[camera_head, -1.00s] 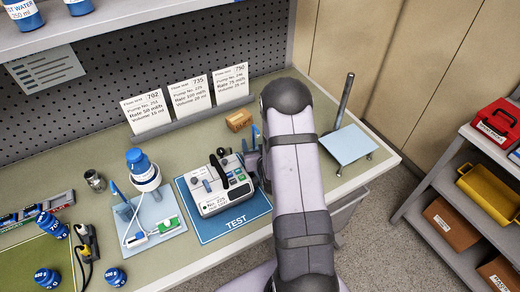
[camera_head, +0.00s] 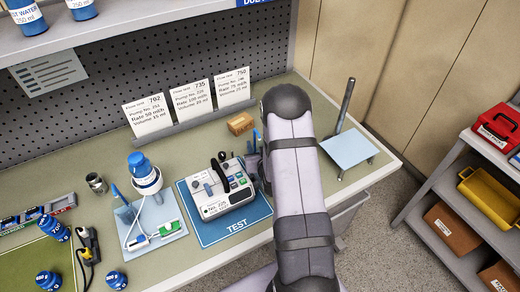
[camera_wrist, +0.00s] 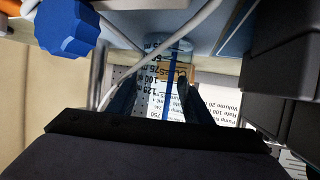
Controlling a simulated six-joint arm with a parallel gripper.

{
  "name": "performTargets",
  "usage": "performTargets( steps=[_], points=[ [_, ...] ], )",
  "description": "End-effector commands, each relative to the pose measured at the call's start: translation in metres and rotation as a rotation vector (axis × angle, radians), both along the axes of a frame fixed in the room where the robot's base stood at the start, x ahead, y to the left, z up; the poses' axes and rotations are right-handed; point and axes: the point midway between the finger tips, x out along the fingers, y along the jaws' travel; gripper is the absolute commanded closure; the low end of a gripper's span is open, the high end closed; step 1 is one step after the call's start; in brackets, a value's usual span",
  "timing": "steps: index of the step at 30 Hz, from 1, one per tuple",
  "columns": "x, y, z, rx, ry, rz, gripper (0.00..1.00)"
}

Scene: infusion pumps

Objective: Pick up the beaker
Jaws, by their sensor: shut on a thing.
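The beaker (camera_wrist: 160,84) is clear glass with dark graduation marks, seen close up and upside down in the wrist view. My gripper (camera_wrist: 155,90) has its two dark fingers on either side of the beaker, shut on it. A pale tube crosses in front of the beaker's upper part in the picture. In the head view my arm hides the beaker and most of my gripper, beside the pump (camera_head: 222,190) on the blue TEST mat (camera_head: 240,229).
A bottle in a white ring (camera_head: 143,170) stands on a pale base left of the pump. A light-blue platform with a pole (camera_head: 348,149) stands right of my arm. A small cardboard box (camera_head: 240,123) and white flow cards (camera_head: 190,98) are behind. Small blue-capped bottles (camera_head: 48,280) stand at left.

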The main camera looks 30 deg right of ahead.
Motion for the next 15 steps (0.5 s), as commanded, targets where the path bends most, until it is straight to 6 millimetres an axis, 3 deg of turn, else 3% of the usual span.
performTargets(
  steps=[12,15],
  points=[
    [0.001,0.0,0.012,-0.001,-0.004,0.0,0.76],
    [-0.013,0.004,0.008,0.001,0.001,0.0,0.76]
  ],
)
